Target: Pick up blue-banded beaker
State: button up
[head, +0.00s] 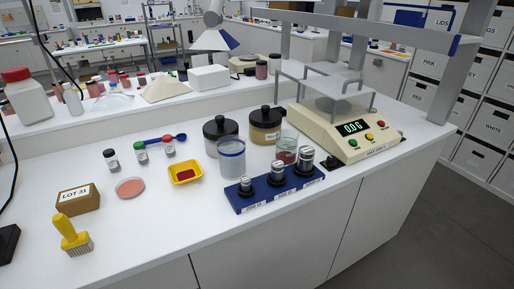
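The blue-banded beaker (231,160) is a clear, upright cylinder with a blue band near its rim. It stands on the white bench in the middle of the head view and looks empty. It is just left of and behind the blue weight block (243,205), in front of a dark-lidded jar (220,134). A second, smaller clear beaker (287,147) with some reddish content stands to its right. My gripper is not in view.
A yellow tray (185,179) with red powder lies left of the beaker. Another dark-lidded jar (265,130) and a balance (345,131) reading 0.0 stand behind and right. Small bottles, a pink disc (130,187), a box and a yellow brush (72,236) are left.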

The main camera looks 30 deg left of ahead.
aim_at(232, 158)
jog(key=u, duration=0.2)
jog(key=i, duration=0.65)
jog(key=u, duration=0.8)
jog(key=i, duration=0.4)
jog(key=u, duration=0.4)
